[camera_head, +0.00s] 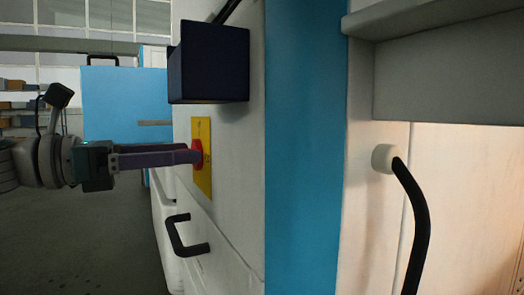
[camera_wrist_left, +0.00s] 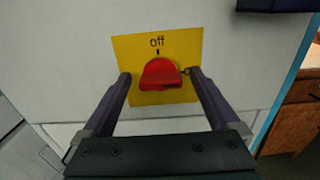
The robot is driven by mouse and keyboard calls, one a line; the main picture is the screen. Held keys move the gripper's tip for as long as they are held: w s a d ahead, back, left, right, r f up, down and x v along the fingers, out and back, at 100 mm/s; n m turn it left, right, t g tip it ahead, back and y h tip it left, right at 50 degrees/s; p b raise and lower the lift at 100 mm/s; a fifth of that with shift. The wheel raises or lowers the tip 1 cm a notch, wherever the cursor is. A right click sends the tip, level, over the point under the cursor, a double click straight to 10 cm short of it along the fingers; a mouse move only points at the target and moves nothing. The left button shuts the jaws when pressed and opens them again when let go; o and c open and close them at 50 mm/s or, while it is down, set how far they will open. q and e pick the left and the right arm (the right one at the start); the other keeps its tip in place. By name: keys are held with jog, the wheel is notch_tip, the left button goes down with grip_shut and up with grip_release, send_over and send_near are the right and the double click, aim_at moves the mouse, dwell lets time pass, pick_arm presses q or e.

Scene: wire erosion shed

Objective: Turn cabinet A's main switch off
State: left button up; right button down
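Cabinet A's main switch is a red knob (camera_wrist_left: 160,74) on a yellow plate (camera_wrist_left: 186,45) on the pale cabinet front. The plate has "Off" and a short black tick above the knob. Another small dark mark beside the knob is partly covered by a finger. I cannot tell clearly which way the knob points. My left gripper (camera_wrist_left: 160,76) is open, with one finger on each side of the knob and a small gap visible on both sides. In the head view the left gripper (camera_head: 194,156) reaches the red knob (camera_head: 198,152) from the left. My right gripper is not in view.
A dark blue box (camera_head: 208,66) juts out just above the plate. A black handle (camera_head: 182,240) sits below it. A blue cabinet edge (camera_head: 305,150) and a curved black handle (camera_head: 416,215) are to the right. Open floor (camera_head: 90,240) shows at the lower left.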

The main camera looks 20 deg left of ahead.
pick_arm(q)
jog(key=c, duration=1.4)
jog(key=shift+o, duration=0.2)
jog(key=shift+w+a+f+n+p, duration=0.1)
jog(key=shift+n+p, duration=1.7)
jog(key=shift+n, duration=2.65)
jog(key=shift+w+a+f+n+p, duration=0.1)
jog(key=shift+n+p, duration=1.7)
jog(key=shift+n, duration=2.65)
jog(key=o, duration=1.4)
